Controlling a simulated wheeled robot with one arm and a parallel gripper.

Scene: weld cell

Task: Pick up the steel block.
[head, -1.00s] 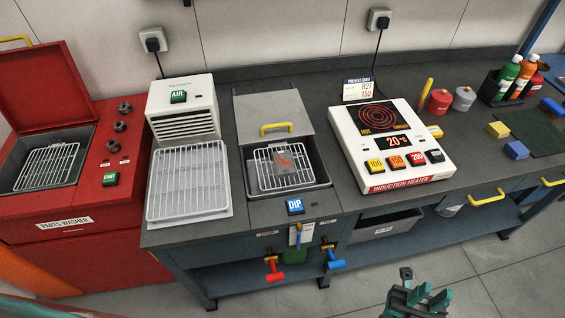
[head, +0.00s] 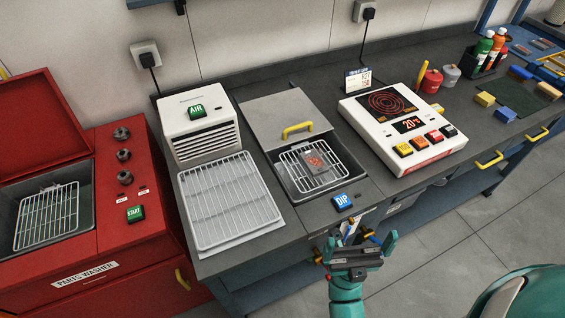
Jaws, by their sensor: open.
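A grey steel block (head: 317,162) with a reddish mark on its face lies in the wire basket (head: 296,180) of the dip tank, under the raised or slid-back grey lid (head: 288,118). My gripper (head: 358,246) is open and empty. It is in front of the bench, low and to the right of the block, near the DIP button (head: 343,201). It is apart from the block. The gripper hides part of the bench front and the valve handles there.
A wire rack (head: 216,205) stands left of the tank, in front of the air dryer (head: 199,128). The induction heater (head: 402,127), reading 20°C, stands right. A red parts washer (head: 105,215) is at far left. The lid's yellow handle (head: 297,131) stands near the block.

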